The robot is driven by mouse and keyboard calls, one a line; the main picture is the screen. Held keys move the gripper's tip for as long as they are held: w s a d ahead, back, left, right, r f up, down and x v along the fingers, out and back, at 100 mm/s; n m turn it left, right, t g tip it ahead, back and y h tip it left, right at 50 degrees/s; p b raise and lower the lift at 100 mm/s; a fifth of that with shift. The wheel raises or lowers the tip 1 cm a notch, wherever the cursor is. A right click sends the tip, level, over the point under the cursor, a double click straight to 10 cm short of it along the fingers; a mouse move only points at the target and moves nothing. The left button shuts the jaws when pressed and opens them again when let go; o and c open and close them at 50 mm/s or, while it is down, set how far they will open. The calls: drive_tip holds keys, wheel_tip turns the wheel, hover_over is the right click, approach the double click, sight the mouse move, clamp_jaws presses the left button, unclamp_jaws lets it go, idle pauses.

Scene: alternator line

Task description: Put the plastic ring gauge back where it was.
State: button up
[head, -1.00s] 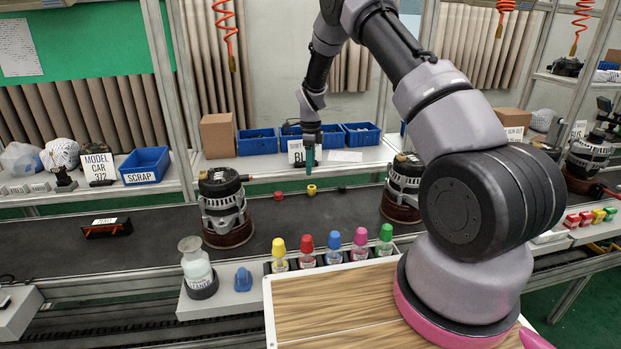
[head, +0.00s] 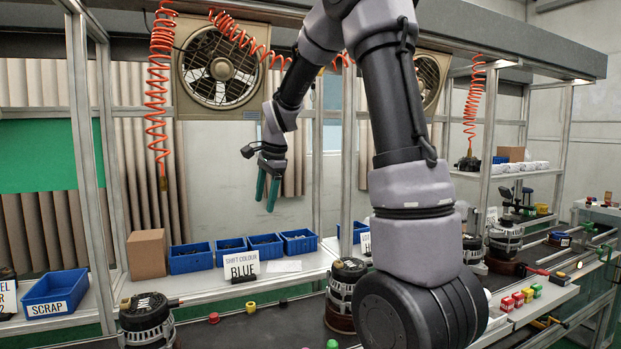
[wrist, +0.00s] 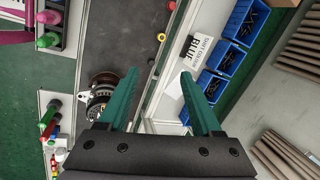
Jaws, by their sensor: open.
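A small yellow ring-like piece (head: 251,308) stands on the dark conveyor belt, and it also shows in the wrist view (wrist: 161,37). A small red piece (head: 213,317) lies left of it on the belt; it shows at the top of the wrist view (wrist: 172,5). The frames do not make certain which of these is the plastic ring gauge. My gripper (head: 268,190) is raised well above the belt and shelf, its green fingers apart. In the wrist view my gripper (wrist: 160,75) is open with nothing between the fingers.
Alternators (head: 147,318) (head: 343,290) stand on the belt either side of the small pieces. Behind are several blue bins (head: 191,258), a cardboard box (head: 147,254) and a "BLUE" sign (head: 241,265). Orange coiled hoses (head: 160,100) hang from above, near a fan (head: 219,65).

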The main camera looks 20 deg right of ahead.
drive_tip(key=s+r+n+t, duration=0.1)
drive_tip(key=s+r+n, duration=0.2)
drive_tip(key=s, duration=0.6)
drive_tip(key=s+d+r+n+t, duration=0.1)
drive_tip(key=s+r+n, duration=0.2)
drive_tip(key=s, duration=0.5)
drive_tip(key=s+d+r+n+t, duration=0.1)
drive_tip(key=s+r+n+t, duration=0.1)
drive_tip(key=s, duration=0.7)
drive_tip(key=r+n, duration=0.1)
drive_tip(key=n, duration=0.1)
drive_tip(key=shift+s+r+n+y, duration=0.25)
drive_tip(key=shift+s+n+y, duration=0.05)
drive_tip(key=shift+s+n, duration=0.1)
